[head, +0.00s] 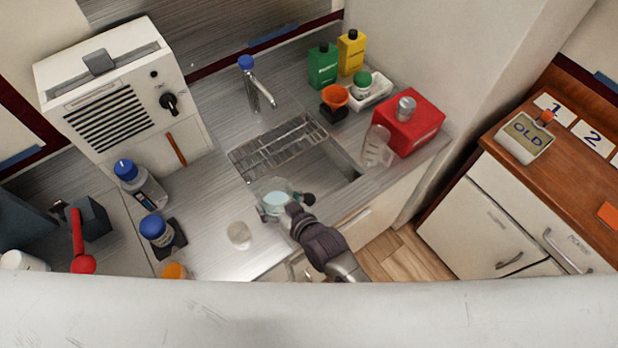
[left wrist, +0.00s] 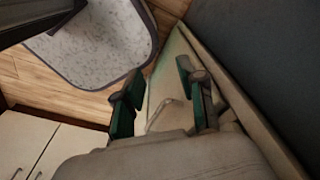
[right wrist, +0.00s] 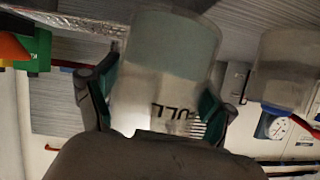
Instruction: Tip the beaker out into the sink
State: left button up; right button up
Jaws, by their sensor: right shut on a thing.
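A clear beaker (head: 272,190) with pale blue liquid is held by my right gripper (head: 286,204) at the near left edge of the sink (head: 345,170). In the right wrist view the beaker (right wrist: 165,75) fills the space between the fingers, with "FULL" lettering reading upside down. The liquid is still inside; any slight tilt I cannot tell. A wire rack (head: 280,145) covers the left and middle of the sink, and the basin's right end is open. The faucet (head: 258,85) stands behind. My left gripper (left wrist: 158,100) is open and empty, away from the counter.
A clear glass vessel (head: 240,235) stands on the counter left of the beaker. Another clear beaker (head: 376,148) stands right of the sink beside a red box (head: 410,125). An orange funnel (head: 335,97) and bottles stand behind. Blue-capped bottles (head: 155,230) stand at left.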

aim_at(288, 190)
jog(key=shift+w+d+r+m, duration=0.15)
jog(key=shift+w+r+m, duration=0.1)
jog(key=shift+m, duration=0.05)
jog(key=shift+w+d+f+g+b, duration=0.1)
jog(key=shift+w+f+g+b, duration=0.05)
jog(key=shift+f+g+b, duration=0.15)
jog(key=shift+w+d+f+m+g+y+b, duration=0.25)
jog(key=shift+m+g+y+b, duration=0.15)
jog(key=shift+m+b, duration=0.25)
jog(key=shift+w+d+r, duration=0.1)
jog(key=shift+w+r, duration=0.05)
jog(key=shift+r, duration=0.15)
jog(key=shift+w+d+r+m+g+b, duration=0.15)
jog(key=shift+w+d+m+g+b, duration=0.1)
jog(key=shift+m+g+b, duration=0.1)
jog(key=shift+w+d+f+m+g+y+b, duration=0.3)
jog(key=shift+m+y+b, duration=0.2)
jog(key=shift+b, duration=0.55)
jog(key=shift+w+b, duration=0.2)
jog(key=shift+b, duration=0.15)
jog(key=shift+d+m, duration=0.1)
jog(key=shift+m, duration=0.2)
